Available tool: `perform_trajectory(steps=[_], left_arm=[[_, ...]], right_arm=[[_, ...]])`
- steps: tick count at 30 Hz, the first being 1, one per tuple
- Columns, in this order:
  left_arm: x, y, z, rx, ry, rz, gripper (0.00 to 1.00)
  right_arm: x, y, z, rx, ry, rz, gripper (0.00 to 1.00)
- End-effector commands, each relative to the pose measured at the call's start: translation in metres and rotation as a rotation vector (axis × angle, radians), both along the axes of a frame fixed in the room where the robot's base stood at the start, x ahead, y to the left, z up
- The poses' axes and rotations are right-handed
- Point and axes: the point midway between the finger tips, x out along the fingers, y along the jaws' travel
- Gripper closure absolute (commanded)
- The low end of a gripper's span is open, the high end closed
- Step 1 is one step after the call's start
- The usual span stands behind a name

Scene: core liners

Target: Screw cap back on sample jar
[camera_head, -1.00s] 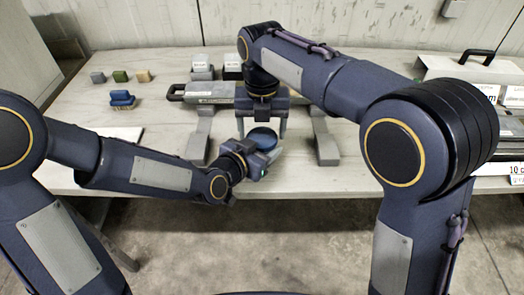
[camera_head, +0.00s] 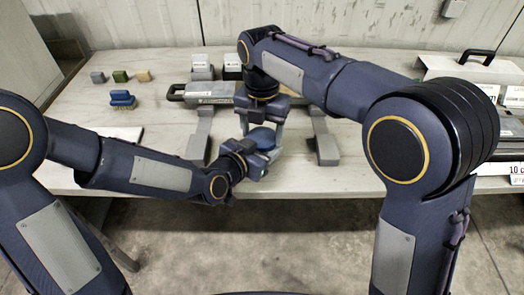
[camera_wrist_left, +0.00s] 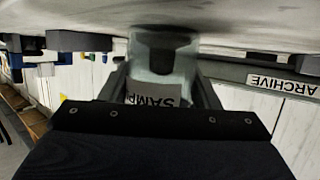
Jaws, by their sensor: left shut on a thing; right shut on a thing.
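My right gripper (camera_head: 262,128) points down from above, shut on the cap with a finger on each side. My left gripper (camera_head: 267,156) is shut around the jar from the front left. In the left wrist view the clear jar (camera_wrist_left: 162,58) stands between my left fingers, seen upside down. It has a "SAMP…" label and dark contents. The cap is not visible there. I cannot tell whether the cap is seated on the thread.
A grey rack (camera_head: 203,137) with a black handle stands behind the jar. Small blocks (camera_head: 121,76) and a blue brush (camera_head: 122,98) lie at the left on the pale table (camera_head: 160,105). A handled case and labelled trays are at the right. My right arm spans over the table.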

Motion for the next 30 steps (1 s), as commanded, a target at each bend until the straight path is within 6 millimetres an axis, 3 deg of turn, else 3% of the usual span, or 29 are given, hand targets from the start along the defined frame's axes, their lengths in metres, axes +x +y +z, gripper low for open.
perform_trajectory(steps=[6,12,17,25,26,30], left_arm=[[0.0001,0.0003,-0.0002,0.0,0.001,0.001,1.0],[0.0001,0.0003,-0.0002,0.0,0.001,0.001,1.0],[0.0002,0.0004,-0.0002,0.0,0.001,0.001,1.0],[0.0002,0.0005,-0.0002,0.0,0.001,0.001,1.0],[0.0002,0.0004,-0.0002,0.0,0.001,0.001,1.0],[0.0002,0.0005,-0.0002,0.0,0.001,0.001,1.0]], right_arm=[[0.0002,-0.0008,-0.0003,-0.001,0.0,-0.538,0.63],[-0.0001,-0.0003,-0.0005,0.0,0.0,-0.938,0.63],[-0.0002,-0.0002,-0.0005,-0.001,-0.001,-1.067,0.63],[-0.0003,-0.0002,-0.0005,-0.001,-0.001,-1.078,0.63],[-0.0003,-0.0002,-0.0005,-0.001,-0.001,-1.077,0.35],[-0.0003,-0.0001,-0.0005,0.0,0.0,-1.076,0.16]])
